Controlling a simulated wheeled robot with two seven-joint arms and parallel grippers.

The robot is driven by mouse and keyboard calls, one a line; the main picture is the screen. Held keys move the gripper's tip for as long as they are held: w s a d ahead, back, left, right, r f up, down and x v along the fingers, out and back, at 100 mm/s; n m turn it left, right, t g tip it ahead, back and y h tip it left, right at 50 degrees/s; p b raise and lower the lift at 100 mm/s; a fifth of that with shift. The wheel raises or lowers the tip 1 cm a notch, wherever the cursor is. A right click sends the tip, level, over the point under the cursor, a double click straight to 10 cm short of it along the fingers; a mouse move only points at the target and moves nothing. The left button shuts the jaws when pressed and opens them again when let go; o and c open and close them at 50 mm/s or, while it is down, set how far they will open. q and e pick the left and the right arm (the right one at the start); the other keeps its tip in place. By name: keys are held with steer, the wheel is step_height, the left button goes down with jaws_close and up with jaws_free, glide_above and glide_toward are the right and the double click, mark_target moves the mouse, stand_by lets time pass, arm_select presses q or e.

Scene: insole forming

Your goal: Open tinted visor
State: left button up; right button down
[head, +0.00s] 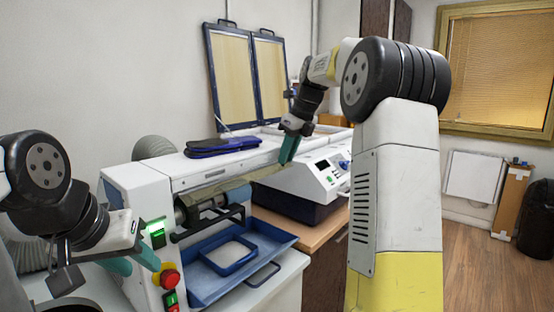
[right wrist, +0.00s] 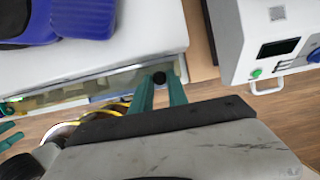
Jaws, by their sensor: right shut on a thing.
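The tinted visor (head: 262,182) is an olive, see-through panel on the front of the white machine (head: 130,190). It juts forward over a roller. In the right wrist view it is a narrow, edge-on strip (right wrist: 110,85) under the white top, with a black knob (right wrist: 160,77) at its right end. My right gripper (head: 289,151) is at the visor's right end. Its teal fingers (right wrist: 160,90) are shut on the knob. My left gripper (head: 135,262) is beside the machine's lit green switch, its fingers apart and empty. It also shows in the right wrist view (right wrist: 8,137).
A blue tray (head: 215,285) with a blue frame in it sits below the roller. A red emergency knob (head: 167,278) is close to my left gripper. Dark blue insoles (head: 222,146) lie on the machine top. A white device (head: 310,180) stands to the right.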

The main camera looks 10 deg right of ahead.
steer(key=shift+w+a+r+g+h, duration=0.2)
steer(key=shift+w+r+g+h, duration=0.1)
steer(key=shift+g+h, duration=0.4)
steer(key=shift+w+a+r+g+h, duration=0.2)
steer(key=shift+r+g+h, duration=0.1)
steer(key=shift+g+h, duration=0.4)
steer(key=shift+g, duration=0.3)
steer(key=c, duration=1.3)
jaws_free()
steer(key=shift+r, duration=1.75)
steer(key=s+a, duration=0.2)
steer(key=s, duration=0.5)
steer(key=s+a+r, duration=0.1)
steer(key=s+a, duration=0.1)
steer(key=s, duration=0.6)
steer(key=shift+s+a+r, duration=0.15)
steer(key=shift+s+r, duration=0.05)
steer(key=shift+r, duration=0.05)
